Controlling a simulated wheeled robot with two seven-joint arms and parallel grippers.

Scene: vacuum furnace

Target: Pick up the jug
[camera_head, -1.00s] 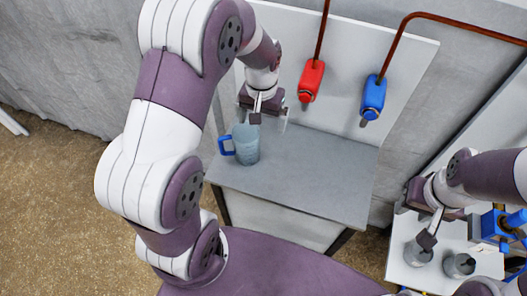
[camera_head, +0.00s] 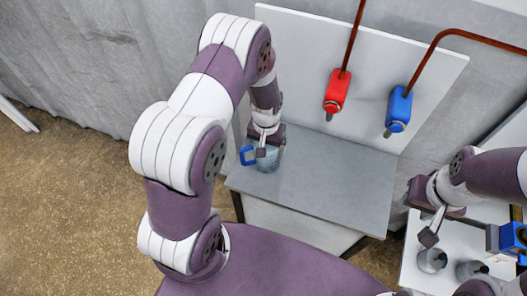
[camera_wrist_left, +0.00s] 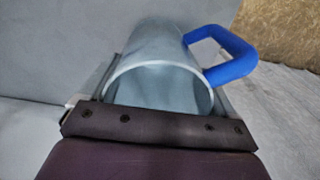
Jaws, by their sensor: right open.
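The jug is a pale blue-grey cylinder with a blue handle. It stands on the grey table in the head view (camera_head: 268,161), near its left back part, partly hidden by my left gripper (camera_head: 262,150). In the left wrist view the jug (camera_wrist_left: 155,85) lies between the two fingers of my left gripper (camera_wrist_left: 165,95), its open rim facing the camera and its blue handle to the right. The fingers are spread wide around it; firm contact does not show. My right gripper (camera_head: 433,228) is open and empty at the right, above a metal cup (camera_head: 432,260).
The grey table (camera_head: 335,190) is bare right of the jug. A red tap (camera_head: 337,92) and a blue tap (camera_head: 398,108) hang from pipes before the white back panel (camera_head: 300,60). A second cup (camera_head: 470,270) and a blue device (camera_head: 510,238) stand on the white right-hand table.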

